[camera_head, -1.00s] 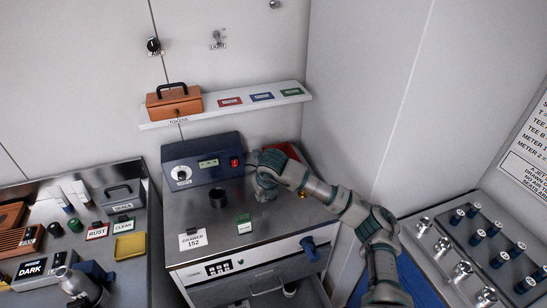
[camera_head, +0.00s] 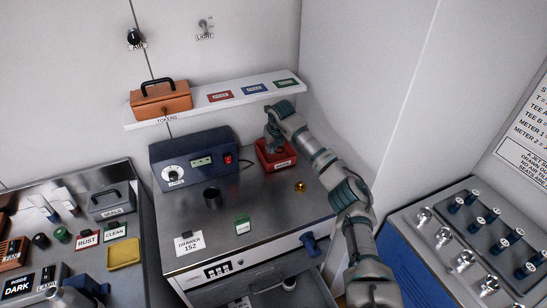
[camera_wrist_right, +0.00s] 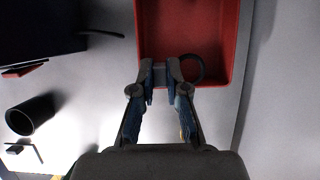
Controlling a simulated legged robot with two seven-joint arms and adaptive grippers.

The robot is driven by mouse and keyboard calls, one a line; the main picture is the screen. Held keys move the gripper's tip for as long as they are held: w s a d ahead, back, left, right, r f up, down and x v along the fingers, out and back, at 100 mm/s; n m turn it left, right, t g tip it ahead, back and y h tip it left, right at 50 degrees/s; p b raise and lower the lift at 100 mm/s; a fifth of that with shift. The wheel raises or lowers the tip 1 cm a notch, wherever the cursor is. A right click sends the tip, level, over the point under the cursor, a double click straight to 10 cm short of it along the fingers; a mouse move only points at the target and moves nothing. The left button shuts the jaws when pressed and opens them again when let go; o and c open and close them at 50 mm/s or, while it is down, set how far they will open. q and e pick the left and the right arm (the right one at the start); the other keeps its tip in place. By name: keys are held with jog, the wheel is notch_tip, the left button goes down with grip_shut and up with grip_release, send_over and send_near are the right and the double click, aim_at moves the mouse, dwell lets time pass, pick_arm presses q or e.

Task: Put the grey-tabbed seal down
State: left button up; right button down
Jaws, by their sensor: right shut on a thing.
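My right gripper (camera_head: 272,141) is over the red tray (camera_head: 283,158) at the back right of the metal cabinet top. In the right wrist view the gripper (camera_wrist_right: 161,78) points into the red tray (camera_wrist_right: 190,25), its fingers close together on a small grey tab (camera_wrist_right: 159,74). A dark ring (camera_wrist_right: 188,68), the seal, shows beside the right finger, within the tray's outline. The fingers partly hide it. I cannot tell whether the ring touches the tray floor.
A blue meter box (camera_head: 195,158) stands left of the tray. A dark cup (camera_head: 212,196), a green-labelled block (camera_head: 242,226) and a small brass piece (camera_head: 300,187) are on the cabinet top. A shelf (camera_head: 215,98) runs above. The front middle is mostly clear.

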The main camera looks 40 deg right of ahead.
aim_at(272, 161)
jog(key=shift+w+d, duration=0.35)
jog(key=shift+d, duration=0.25)
notch_tip(272, 161, down, 3)
jog(key=shift+r, duration=0.2)
jog(key=shift+a+f, duration=0.1)
jog(key=shift+f, duration=0.4)
jog(key=f, duration=0.2)
jog(key=f+b, duration=0.1)
jog(key=shift+d+f, duration=0.2)
jog(key=shift+d, duration=0.05)
jog(key=c, duration=1.2)
grip_release()
pick_arm(q)
notch_tip(272, 161, up, 2)
jog(key=shift+w+r, duration=0.15)
pick_arm(e)
jog(key=shift+r, duration=0.1)
